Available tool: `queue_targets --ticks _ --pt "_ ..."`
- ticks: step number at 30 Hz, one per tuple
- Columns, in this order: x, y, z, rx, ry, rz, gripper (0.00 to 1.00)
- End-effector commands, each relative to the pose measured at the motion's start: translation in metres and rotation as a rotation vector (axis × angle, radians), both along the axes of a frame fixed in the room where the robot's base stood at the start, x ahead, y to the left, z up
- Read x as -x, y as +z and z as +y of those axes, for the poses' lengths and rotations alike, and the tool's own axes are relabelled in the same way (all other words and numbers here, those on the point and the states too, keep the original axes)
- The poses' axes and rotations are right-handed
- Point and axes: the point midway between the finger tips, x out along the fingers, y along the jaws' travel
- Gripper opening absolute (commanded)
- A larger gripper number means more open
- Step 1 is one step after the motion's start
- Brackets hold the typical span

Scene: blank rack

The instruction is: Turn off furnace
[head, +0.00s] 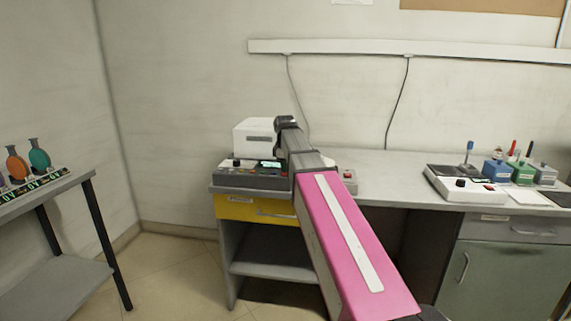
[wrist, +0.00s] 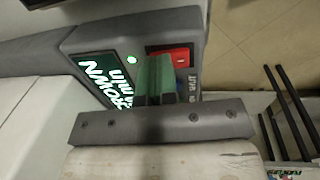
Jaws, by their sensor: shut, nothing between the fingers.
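The furnace is a white box (head: 252,135) with a dark slot, and a dark grey control panel (head: 248,178) lies in front of it on the bench. The panel has a black knob (head: 236,162) and a lit green display. In the wrist view the display (wrist: 103,80) shows partly readable white text, with a lit green dot (wrist: 131,60) beside it and a red switch (wrist: 182,58). My gripper (wrist: 155,75) is shut and empty, its green fingertips over the panel beside the red switch. Whether they touch it, I cannot tell. In the head view my arm hides the fingers.
A white device (head: 470,185) with a knob and several coloured containers stand at the bench's right. A yellow drawer (head: 240,209) is below the panel.

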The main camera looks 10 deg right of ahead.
Motion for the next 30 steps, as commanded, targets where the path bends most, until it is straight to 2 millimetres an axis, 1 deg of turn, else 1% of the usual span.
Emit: queue_targets --ticks 8,14,20,26,30 --pt "0.000 0.000 0.000 0.000 0.000 0.000 0.00" --pt "-0.004 -0.011 -0.001 0.001 0.000 0.001 0.00" --pt "-0.003 -0.013 -0.002 0.001 0.000 0.003 0.00" --pt "0.002 -0.013 0.000 0.001 0.000 0.003 0.00" --pt "0.009 -0.012 0.002 0.000 0.000 0.006 0.00"
